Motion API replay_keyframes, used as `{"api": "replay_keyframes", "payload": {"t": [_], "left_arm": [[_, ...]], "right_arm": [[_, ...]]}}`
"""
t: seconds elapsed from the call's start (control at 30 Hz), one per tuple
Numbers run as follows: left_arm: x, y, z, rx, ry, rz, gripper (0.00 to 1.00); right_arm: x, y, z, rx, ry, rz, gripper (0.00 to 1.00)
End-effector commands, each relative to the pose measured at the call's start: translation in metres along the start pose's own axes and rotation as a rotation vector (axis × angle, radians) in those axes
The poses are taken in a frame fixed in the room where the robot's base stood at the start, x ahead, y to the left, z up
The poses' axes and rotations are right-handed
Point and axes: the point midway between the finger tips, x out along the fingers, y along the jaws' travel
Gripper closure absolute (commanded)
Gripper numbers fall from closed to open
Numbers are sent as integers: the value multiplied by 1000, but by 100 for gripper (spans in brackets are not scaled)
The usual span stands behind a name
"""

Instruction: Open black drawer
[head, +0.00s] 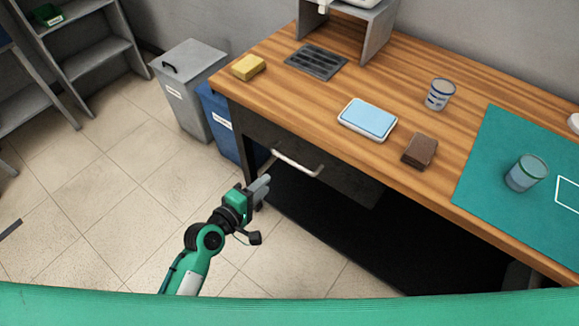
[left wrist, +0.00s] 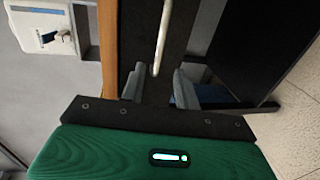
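The black drawer (head: 345,180) sits under the front edge of the wooden table and looks closed. Its pale bar handle (head: 298,164) runs along the front. My left gripper (head: 264,188) is just below and left of the handle in the head view. In the left wrist view the gripper (left wrist: 157,88) is open, its two grey fingers apart. The near end of the handle (left wrist: 162,38) lies in line with the gap between the fingertips; I cannot tell whether they touch it. My right gripper is not in view.
On the table (head: 300,110) are a yellow sponge (head: 248,67), a blue-topped box (head: 367,118), a brown block (head: 420,150) and two cups. Grey (head: 190,85) and blue (head: 218,120) bins stand left of the drawer. The floor in front is clear.

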Motion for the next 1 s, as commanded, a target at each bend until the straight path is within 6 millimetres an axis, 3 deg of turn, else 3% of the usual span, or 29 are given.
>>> {"api": "replay_keyframes", "payload": {"t": [0.6,0.8,1.0], "left_arm": [[114,0,-1,4,2,-2,68],[131,-1,-1,4,2,-2,68],[133,-1,-1,4,2,-3,68]], "right_arm": [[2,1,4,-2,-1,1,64],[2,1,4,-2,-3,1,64],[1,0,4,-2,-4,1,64]]}}
